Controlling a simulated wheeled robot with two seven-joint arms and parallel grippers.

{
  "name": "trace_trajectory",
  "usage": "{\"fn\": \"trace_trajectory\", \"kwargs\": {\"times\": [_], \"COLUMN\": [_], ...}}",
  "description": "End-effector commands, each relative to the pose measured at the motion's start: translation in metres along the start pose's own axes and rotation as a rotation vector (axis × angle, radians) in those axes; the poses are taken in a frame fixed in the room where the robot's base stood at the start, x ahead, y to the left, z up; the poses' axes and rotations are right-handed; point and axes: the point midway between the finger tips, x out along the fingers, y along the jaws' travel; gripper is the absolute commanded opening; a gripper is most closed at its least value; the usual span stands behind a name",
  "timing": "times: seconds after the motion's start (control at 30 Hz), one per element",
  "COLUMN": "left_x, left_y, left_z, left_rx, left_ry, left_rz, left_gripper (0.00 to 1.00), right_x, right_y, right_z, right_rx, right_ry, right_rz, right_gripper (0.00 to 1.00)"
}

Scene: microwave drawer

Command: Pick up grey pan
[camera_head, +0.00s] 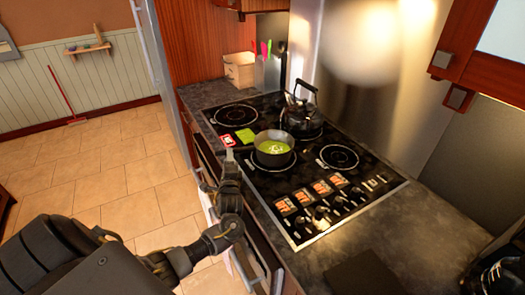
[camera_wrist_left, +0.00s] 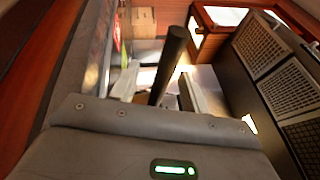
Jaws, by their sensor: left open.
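The grey pan (camera_head: 274,158) sits on the black stove top, with green food inside. My left gripper (camera_head: 236,153) is beside the pan's left side, where the handle is. It is open. In the left wrist view a dark rod, which looks like the pan handle (camera_wrist_left: 169,62), stands between the two fingers of my left gripper (camera_wrist_left: 160,90). I cannot tell whether either finger touches it. The pan's bowl is not clear in the wrist view. A dark shape at the lower right edge of the head view may be part of my right arm.
A dark kettle (camera_head: 301,116) stands on the stove just behind the pan. Knobs (camera_head: 322,212) line the stove's front. A light box (camera_head: 240,70) stands at the counter's back.

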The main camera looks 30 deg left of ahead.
Motion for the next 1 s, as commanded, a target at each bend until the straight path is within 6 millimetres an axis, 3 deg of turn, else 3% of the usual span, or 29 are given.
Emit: {"fn": "trace_trajectory", "kwargs": {"times": [0.17,0.37,0.5,0.8,1.0], "left_x": [0.005,0.034,0.049,0.053,0.052], "left_y": [-0.002,-0.011,-0.007,-0.006,-0.006], "left_z": [-0.001,-0.002,-0.003,-0.003,-0.004], "left_rx": [-0.001,0.001,0.001,-0.001,-0.001], "left_ry": [0.001,0.001,0.002,0.003,0.003], "left_rz": [-0.001,-0.002,0.0,0.0,0.0], "left_gripper": [0.46,0.46,0.46,0.46,0.2], "right_x": [-0.003,-0.019,-0.019,-0.019,-0.019], "right_y": [0.0,0.0,0.0,0.0,-0.001], "right_z": [-0.001,-0.002,-0.002,-0.003,-0.003], "right_rx": [0.0,0.0,0.0,0.0,0.0], "right_ry": [0.001,0.001,0.001,0.001,0.001], "right_rz": [0.0,0.0,0.0,0.0,-0.001], "right_gripper": [0.36,0.36,0.36,0.36,0.36]}}
